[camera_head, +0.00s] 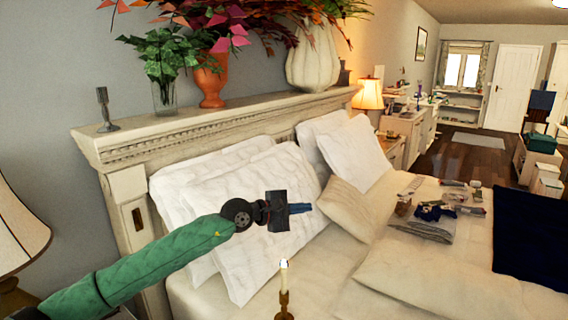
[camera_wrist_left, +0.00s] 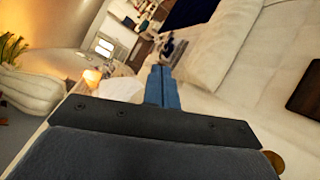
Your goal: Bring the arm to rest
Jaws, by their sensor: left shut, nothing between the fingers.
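My left arm (camera_head: 150,264) reaches in from the lower left in the head view, in a green sleeve. My left gripper (camera_head: 308,208) is held out above the bed, in front of the white pillows (camera_head: 240,200). Its blue fingers are together with nothing between them. In the left wrist view the shut fingers (camera_wrist_left: 161,80) point away over the bed. My right gripper is not in view.
A candle (camera_head: 284,275) in a brass holder stands in front, below my left gripper. A lamp (camera_head: 18,225) is at the far left. Folded laundry and small items (camera_head: 435,222) lie on the bed at the right. The headboard shelf (camera_head: 220,115) holds vases.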

